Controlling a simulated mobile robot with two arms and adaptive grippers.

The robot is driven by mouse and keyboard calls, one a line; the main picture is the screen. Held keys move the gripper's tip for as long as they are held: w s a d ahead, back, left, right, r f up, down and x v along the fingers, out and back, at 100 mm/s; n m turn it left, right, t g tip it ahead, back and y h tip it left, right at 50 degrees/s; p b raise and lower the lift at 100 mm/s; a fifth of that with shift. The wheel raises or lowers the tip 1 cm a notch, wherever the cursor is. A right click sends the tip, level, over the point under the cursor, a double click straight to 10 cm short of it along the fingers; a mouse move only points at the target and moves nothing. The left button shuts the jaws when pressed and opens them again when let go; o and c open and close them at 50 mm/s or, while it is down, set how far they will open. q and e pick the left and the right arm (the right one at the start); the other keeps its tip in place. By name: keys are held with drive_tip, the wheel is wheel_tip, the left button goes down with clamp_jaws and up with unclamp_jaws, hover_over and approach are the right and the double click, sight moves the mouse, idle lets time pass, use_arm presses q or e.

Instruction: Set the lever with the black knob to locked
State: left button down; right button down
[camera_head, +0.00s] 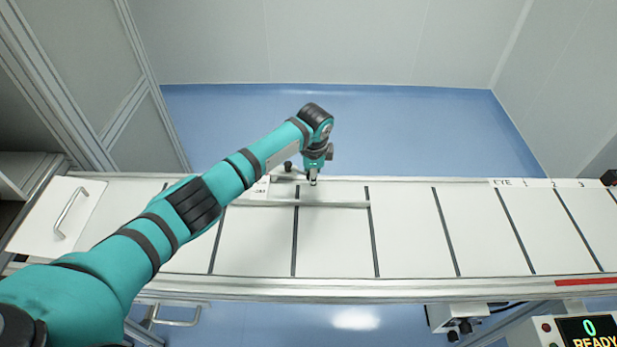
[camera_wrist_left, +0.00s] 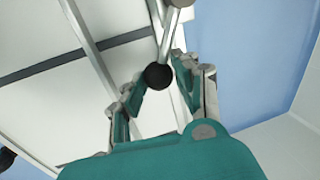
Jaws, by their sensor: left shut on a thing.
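In the left wrist view, the lever is a grey rod (camera_wrist_left: 168,42) ending in a round black knob (camera_wrist_left: 159,76). The knob lies between the fingertips of my left gripper (camera_wrist_left: 158,72), which is shut on it. In the head view, my left gripper (camera_head: 313,181) reaches down at the rear edge of the white panelled table, near a metal rail. The knob and lever there are mostly hidden by the gripper. I cannot read a locked mark at the lever. My right gripper is not in view.
A small black-topped part (camera_head: 288,166) stands just left of my gripper. A label (camera_head: 260,188) is partly covered by my arm. The white table (camera_head: 410,235) is clear to the right. A display (camera_head: 590,332) reads 0 and READY. A handled panel (camera_head: 65,215) lies at left.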

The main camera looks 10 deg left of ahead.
use_arm(q)
drive_tip(key=shift+w+a+f+n+b, duration=0.15)
drive_tip(key=shift+w+n+b, duration=0.1)
drive_tip(key=shift+n, duration=0.25)
drive_tip(key=shift+w+d+f+n+b, duration=0.15)
drive_tip(key=shift+w+n+b, duration=0.1)
drive_tip(key=shift+n, duration=0.25)
drive_tip(key=shift+w+f+n+y+b, duration=0.1)
drive_tip(key=shift+w+n+y+b, duration=0.3)
drive_tip(key=shift+w+n+b, duration=0.25)
drive_tip(key=shift+w+a+n+g+b, duration=0.1)
drive_tip(key=shift+w+n+g+b, duration=0.4)
drive_tip(key=shift+n+b, duration=0.75)
drive_tip(key=shift+w+n, duration=0.15)
drive_tip(key=shift+n, duration=0.15)
drive_tip(key=shift+a+r, duration=0.1)
drive_tip(key=shift+r, duration=0.1)
